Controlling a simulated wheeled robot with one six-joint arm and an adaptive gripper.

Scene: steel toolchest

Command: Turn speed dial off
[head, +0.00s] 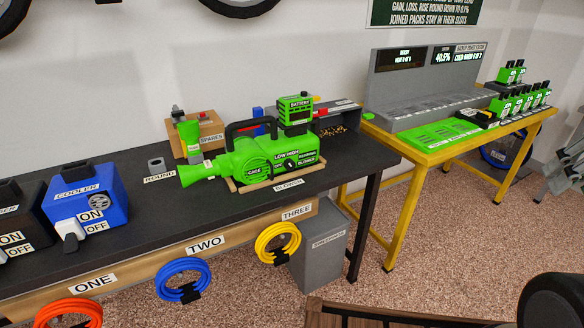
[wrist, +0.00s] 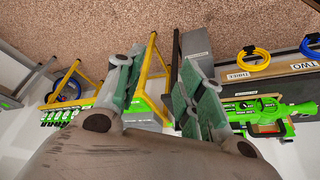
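A green leaf blower (head: 262,155) with a black handle and a nozzle facing left rests on a wooden cradle on the dark workbench. Its side carries LOW and HIGH labels and a small dark speed dial (head: 291,166); the dial's setting is too small to read. A green battery (head: 296,109) sits on top. The wrist view is upside down and shows the blower (wrist: 265,110) at the right, beyond my finger. My gripper (wrist: 163,66) is open and empty, its two green-padded fingers apart, and not touching the blower.
The workbench (head: 140,205) also holds a blue cooler box (head: 85,205) with a switch and a spares box (head: 207,132). Coiled hoses hang in front. A grey bin (head: 320,245) stands below. A yellow table (head: 425,145) with a charger station stands right. A wooden rail (head: 380,316) is nearest.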

